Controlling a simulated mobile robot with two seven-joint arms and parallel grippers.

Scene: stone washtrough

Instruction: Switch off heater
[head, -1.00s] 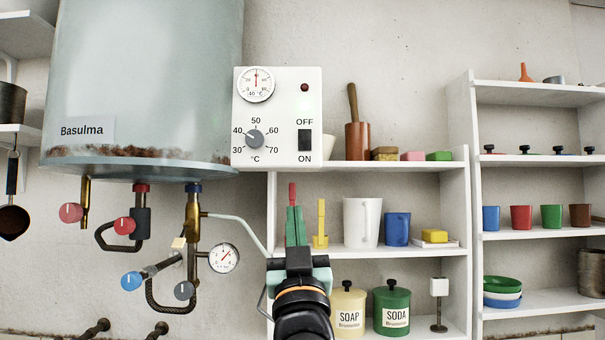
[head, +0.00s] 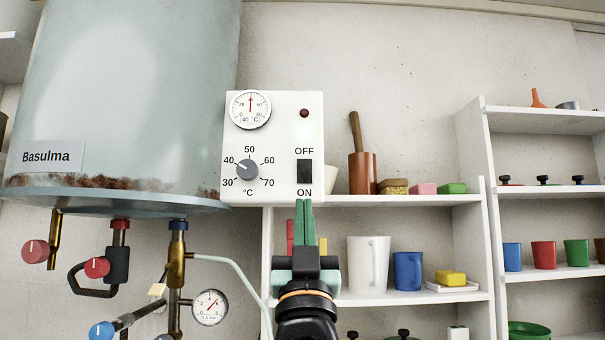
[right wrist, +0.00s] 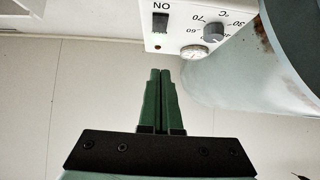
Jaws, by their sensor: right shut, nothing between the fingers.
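The heater is a pale grey tank (head: 120,100) labelled Basulma at the left of the head view. Its white control box (head: 285,120) carries a dial (head: 247,170), a gauge (head: 250,110), a dark red lamp (head: 304,113) and a black switch (head: 304,172) between OFF above and ON below. Which way the switch is tipped I cannot tell. My right gripper (head: 304,203) is shut and empty, its green fingertips pointing up just below the ON label. In the right wrist view the switch (right wrist: 160,23) shows beyond the fingertips (right wrist: 160,72), apart from them. My left gripper is not in view.
Pipes with red and blue knobs (head: 97,267) and a pressure gauge (head: 209,307) hang under the tank. A shelf right of the box holds a brown mortar (head: 363,173), a white jug (head: 368,263) and a blue mug (head: 407,270). The wall above is bare.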

